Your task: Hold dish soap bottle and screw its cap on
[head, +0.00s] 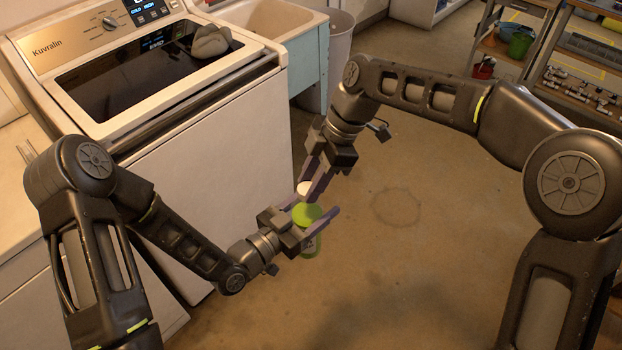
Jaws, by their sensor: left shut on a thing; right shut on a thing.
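The dish soap bottle (307,215) is green with a pale lower part and hangs upright above the floor in front of the washer. My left gripper (322,218) is shut around its body from the left, with its fingers hiding part of the bottle. The white cap (303,188) is just above the bottle's top. My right gripper (315,184) points down from above and is shut on the cap. From this view I cannot tell whether the cap touches the bottle's neck.
A white washing machine (200,160) stands at the left, with a grey lumpy thing (211,41) on its lid. A utility sink (262,22) and a bin (340,38) are behind. Shelves (580,60) stand at the back right. The floor (420,230) is clear.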

